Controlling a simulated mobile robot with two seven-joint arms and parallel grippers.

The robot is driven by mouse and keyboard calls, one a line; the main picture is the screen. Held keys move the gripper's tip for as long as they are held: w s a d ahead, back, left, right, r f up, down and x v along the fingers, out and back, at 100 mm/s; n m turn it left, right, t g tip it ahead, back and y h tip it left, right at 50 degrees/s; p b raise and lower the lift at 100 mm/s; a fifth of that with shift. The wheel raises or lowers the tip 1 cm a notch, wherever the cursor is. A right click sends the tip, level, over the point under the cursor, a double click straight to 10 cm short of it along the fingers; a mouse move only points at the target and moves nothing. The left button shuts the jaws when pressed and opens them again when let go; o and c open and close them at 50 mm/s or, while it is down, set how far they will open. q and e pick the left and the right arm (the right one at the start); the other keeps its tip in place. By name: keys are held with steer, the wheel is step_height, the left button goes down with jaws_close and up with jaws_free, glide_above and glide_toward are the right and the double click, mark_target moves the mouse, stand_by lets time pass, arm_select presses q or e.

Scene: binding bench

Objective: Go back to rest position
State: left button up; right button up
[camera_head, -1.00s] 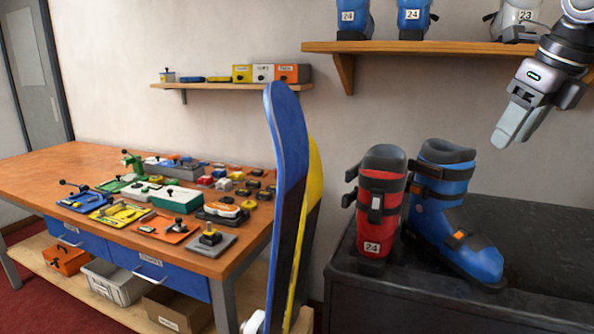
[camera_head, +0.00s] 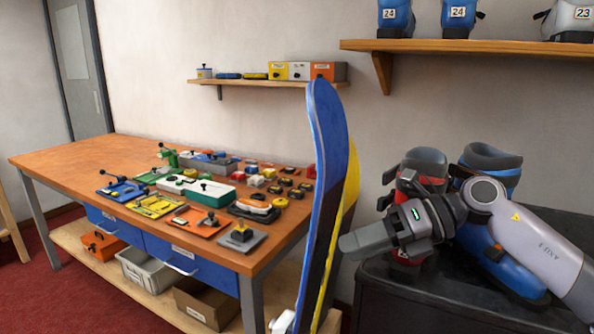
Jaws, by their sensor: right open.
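My right gripper (camera_head: 364,240) is in the camera_head view at the lower right, its fingers pointing left towards the skis. It is open, with nothing seen in it. My right arm comes in from the lower right and passes in front of a red ski boot (camera_head: 428,161) and a blue ski boot (camera_head: 492,158) on a dark bench, hiding much of both. Whether the arm touches the boots cannot be told. My left gripper is not in view.
A blue ski (camera_head: 326,150) and a yellow ski (camera_head: 350,192) stand upright just left of my right gripper. A wooden table (camera_head: 75,151) with several small tools is at left. A shelf (camera_head: 470,46) with boots hangs at upper right.

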steer(key=s+d+f+m+t+h, duration=0.1)
steer(key=s+d+f+m+t, duration=0.2)
steer(key=d+f+m+t, duration=0.6)
steer(key=s+f+m+t+h, duration=0.2)
steer(key=f+m+t, duration=0.3)
steer(key=f+m, duration=0.85)
steer(key=s+d+f+m+g+h, duration=0.35)
steer(key=s+d+f+m, duration=0.25)
steer(key=s+f, duration=0.25)
steer(key=s+d+f+m+g+h, duration=0.2)
steer(key=s+d+f+m+h, duration=0.4)
steer(key=s, duration=0.4)
steer(key=a+r+m+y+p, duration=0.1)
steer(key=a+r+m+p, duration=0.1)
steer(key=a+m, duration=0.4)
steer(key=shift+a+t+y, duration=0.35)
steer(key=shift+a+t, duration=0.1)
steer(key=shift+a, duration=2.05)
steer(key=shift+w, duration=0.1)
